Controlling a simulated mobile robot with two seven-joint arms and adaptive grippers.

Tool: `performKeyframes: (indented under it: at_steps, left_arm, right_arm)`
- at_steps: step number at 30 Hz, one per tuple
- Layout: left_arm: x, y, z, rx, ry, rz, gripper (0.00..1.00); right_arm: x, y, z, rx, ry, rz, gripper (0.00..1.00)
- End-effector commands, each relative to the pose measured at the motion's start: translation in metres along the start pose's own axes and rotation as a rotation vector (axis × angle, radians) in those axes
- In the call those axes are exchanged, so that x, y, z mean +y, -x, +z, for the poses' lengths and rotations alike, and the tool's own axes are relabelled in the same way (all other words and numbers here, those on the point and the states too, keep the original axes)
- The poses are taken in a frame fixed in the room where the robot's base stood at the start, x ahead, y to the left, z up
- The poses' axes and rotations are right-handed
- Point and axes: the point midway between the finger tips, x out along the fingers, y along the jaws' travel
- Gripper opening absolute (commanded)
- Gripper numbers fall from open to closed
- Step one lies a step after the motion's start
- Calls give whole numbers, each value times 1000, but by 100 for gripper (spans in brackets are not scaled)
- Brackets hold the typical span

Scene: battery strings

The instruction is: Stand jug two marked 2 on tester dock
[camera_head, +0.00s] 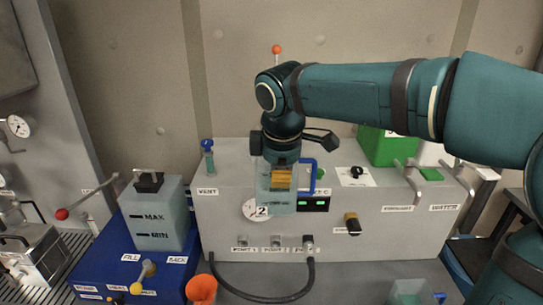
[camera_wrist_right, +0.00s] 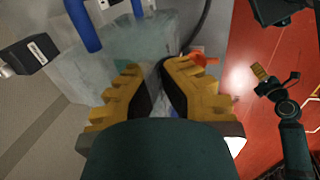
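Jug two (camera_head: 283,202) is a translucent pale box-shaped jug with a blue handle and a tag marked 2 at its lower left. In the head view it hangs upright before the tester's front face. My right gripper (camera_head: 281,178) points down at its top, yellow fingers closed in on its upper part; the exact contact is hidden. In the right wrist view the fingers (camera_wrist_right: 158,72) overlap the jug (camera_wrist_right: 95,70), a small gap between their tips. The tester (camera_head: 385,222) is a wide grey box; I cannot make out its dock. A small left gripper (camera_wrist_right: 260,73) seems to show in the wrist view.
A jug-like translucent container (camera_head: 405,292) is at the bottom right. A blue box (camera_head: 125,262) with a tank (camera_head: 155,215) stands left. Bare table (camera_head: 350,285) shows front centre.

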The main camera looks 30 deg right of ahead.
Motion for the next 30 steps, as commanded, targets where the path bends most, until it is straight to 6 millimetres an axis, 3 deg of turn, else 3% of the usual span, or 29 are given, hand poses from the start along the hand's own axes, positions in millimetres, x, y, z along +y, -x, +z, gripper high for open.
performKeyframes:
  at_steps: [15, 25, 30]
  left_arm:
    - [8, 22, -3, -1, -1, 3, 47]
    - [10, 27, -4, -2, -3, 3, 47]
    - [13, 34, -5, -2, -4, 4, 47]
  right_arm:
    - [109, -27, 0, 3, -1, 1, 0]
    - [136, -35, 0, 1, -2, 2, 0]
    - [159, -40, 0, 2, -1, 2, 0]
